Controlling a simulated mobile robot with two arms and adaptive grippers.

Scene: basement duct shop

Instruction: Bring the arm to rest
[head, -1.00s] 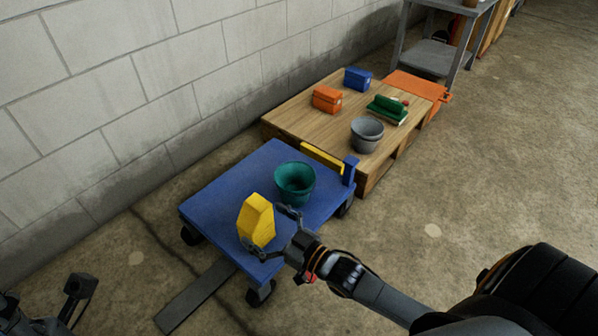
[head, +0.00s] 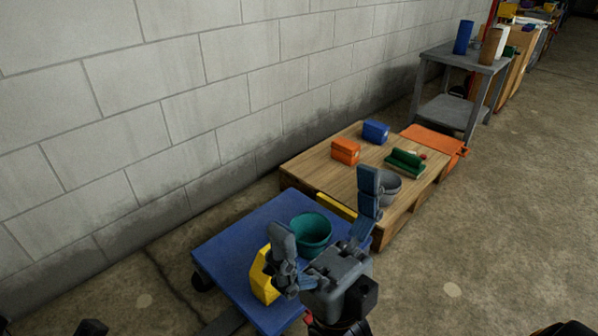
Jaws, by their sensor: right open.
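My right gripper (head: 326,215) is open and empty, with its two fingers spread and pointing up in the head view. A yellow block (head: 262,278) stands on the cart, partly hidden by the gripper's left finger. A teal bucket (head: 309,230) stands on the cart behind the gripper. A dark piece at the bottom left edge may be part of my left arm; no left gripper fingers can be made out.
Beyond the cart is a wooden pallet (head: 314,170) with an orange box (head: 345,151), a blue box (head: 375,132), a green item (head: 405,162) and a grey bucket (head: 386,188). A grey table (head: 458,65) stands farther back. A block wall (head: 190,110) runs along the left. Floor on the right is clear.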

